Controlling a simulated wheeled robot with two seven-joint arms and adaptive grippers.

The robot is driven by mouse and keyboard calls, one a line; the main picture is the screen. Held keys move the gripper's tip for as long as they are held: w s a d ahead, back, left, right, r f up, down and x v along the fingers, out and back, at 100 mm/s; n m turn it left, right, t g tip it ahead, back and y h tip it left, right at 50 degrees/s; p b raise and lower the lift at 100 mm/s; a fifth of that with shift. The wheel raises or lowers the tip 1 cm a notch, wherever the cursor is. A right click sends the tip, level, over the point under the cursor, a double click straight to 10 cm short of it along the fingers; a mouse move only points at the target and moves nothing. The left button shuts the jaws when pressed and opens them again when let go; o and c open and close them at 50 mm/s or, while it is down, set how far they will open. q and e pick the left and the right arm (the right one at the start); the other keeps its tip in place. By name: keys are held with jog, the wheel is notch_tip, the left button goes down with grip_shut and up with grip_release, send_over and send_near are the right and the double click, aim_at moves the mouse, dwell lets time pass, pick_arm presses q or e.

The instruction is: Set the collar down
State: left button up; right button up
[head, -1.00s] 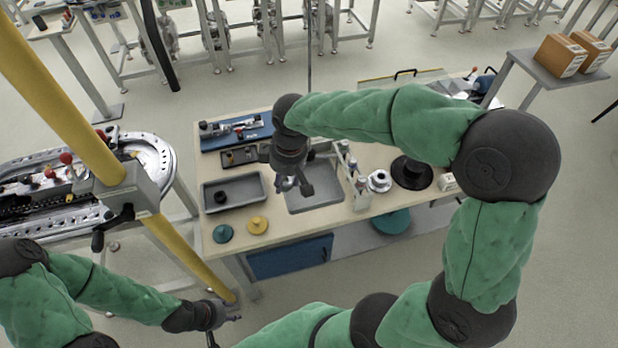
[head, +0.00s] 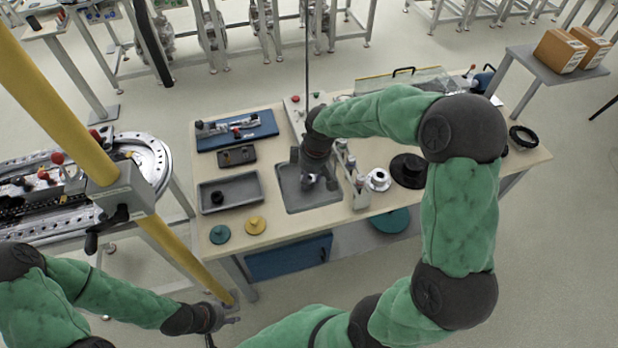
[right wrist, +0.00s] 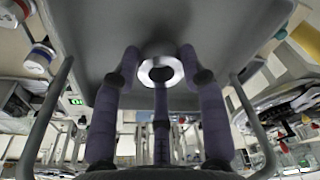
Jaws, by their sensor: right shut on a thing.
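The collar (right wrist: 161,71), a bright metal ring with a dark bore, shows between the fingertips of my right gripper (right wrist: 160,82) in the right wrist view. The right gripper is shut on it. In the head view the right gripper (head: 320,184) points down over the right part of the grey shallow tray (head: 290,203), and its fingers mostly hide the collar. The tray floor lies close behind the collar in the wrist view; I cannot tell whether they touch. My left gripper (head: 226,320) is empty, fingers apart, in front of the bench at lower left.
A rack of small bottles (head: 358,188) stands just right of the right gripper. Beyond it are a white flanged part (head: 378,180) and a black spool (head: 408,171). A second grey tray (head: 231,206) holds a black piece. Green (head: 219,234) and yellow (head: 255,225) discs lie in front.

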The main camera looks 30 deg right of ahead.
aim_at(314, 181)
jog(key=shift+f, duration=0.3)
jog(key=shift+f, duration=0.15)
jog(key=o, duration=1.3)
jog(key=shift+c, duration=0.2)
jog(key=shift+r, duration=0.55)
notch_tip(314, 181, up, 11)
jog(key=s+p, duration=0.1)
jog(key=shift+s+d+p, duration=0.25)
jog(key=shift+d+p, duration=0.1)
jog(key=shift+d, duration=0.05)
